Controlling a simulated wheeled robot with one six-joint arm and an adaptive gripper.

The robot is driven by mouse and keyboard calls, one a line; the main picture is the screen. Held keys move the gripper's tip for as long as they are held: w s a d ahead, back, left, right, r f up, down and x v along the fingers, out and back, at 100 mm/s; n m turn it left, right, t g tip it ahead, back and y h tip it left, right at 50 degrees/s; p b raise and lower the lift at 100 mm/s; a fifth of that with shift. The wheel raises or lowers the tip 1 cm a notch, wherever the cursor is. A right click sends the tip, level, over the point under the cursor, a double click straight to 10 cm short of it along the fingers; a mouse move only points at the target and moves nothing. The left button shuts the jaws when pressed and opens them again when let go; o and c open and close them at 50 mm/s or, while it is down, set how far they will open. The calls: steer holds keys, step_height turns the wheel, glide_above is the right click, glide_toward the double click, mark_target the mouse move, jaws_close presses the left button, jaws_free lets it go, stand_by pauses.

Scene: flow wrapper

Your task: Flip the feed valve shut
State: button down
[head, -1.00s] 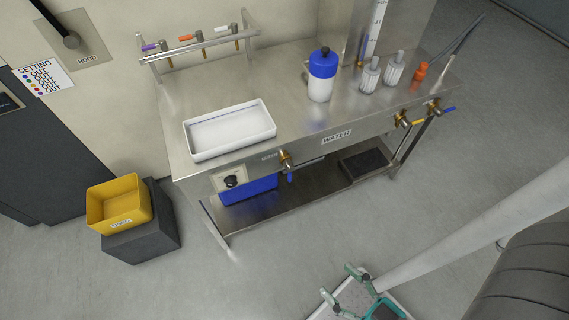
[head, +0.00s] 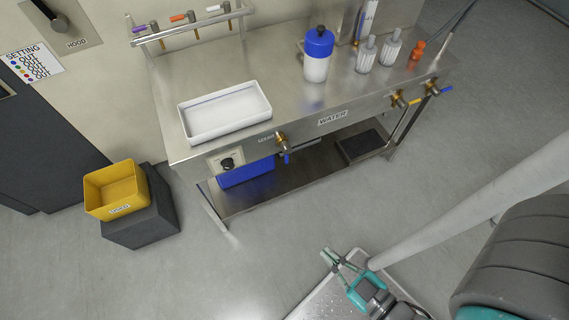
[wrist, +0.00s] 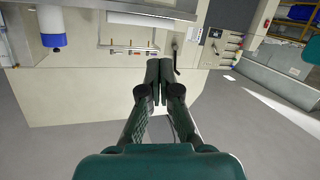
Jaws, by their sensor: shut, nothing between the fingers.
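Several small brass valves show in the head view, but I cannot read which is marked feed. One valve (head: 282,141) with a blue lever hanging down is on the bench front, beside a small unreadable label. A wall rail (head: 190,32) carries valves with purple, red and white levers. My gripper (head: 330,258) is shut and empty, over the floor in front of the bench and apart from every valve. Its fingers (wrist: 159,68) meet in the wrist view.
On the steel bench (head: 285,95) are a white tray (head: 225,133), a blue-and-white bottle (head: 317,68), two white-grey bottles and an orange item (head: 417,50). A yellow bin (head: 117,207) stands on a dark block at left. The floor before the bench is clear.

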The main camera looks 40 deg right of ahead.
steer(key=w+d+f+n+h, duration=0.2)
steer(key=w+f+n, duration=0.2)
steer(key=w+f, duration=0.2)
steer(key=w+d+f+n+t+h, duration=0.1)
steer(key=w+d+f+n+h, duration=0.1)
steer(key=w+f, duration=0.5)
steer(key=w+d+f+n+h, duration=0.2)
steer(key=w+d+f+n, duration=0.2)
steer(key=w+f, duration=0.3)
steer(key=w+n, duration=0.1)
steer(key=w, duration=0.3)
steer(key=shift+f+n, duration=0.25)
steer(key=shift+n, duration=0.15)
steer(key=w+d, duration=0.7)
steer(key=w, duration=0.1)
steer(key=shift+w+d, duration=0.2)
steer(key=shift+w, duration=0.2)
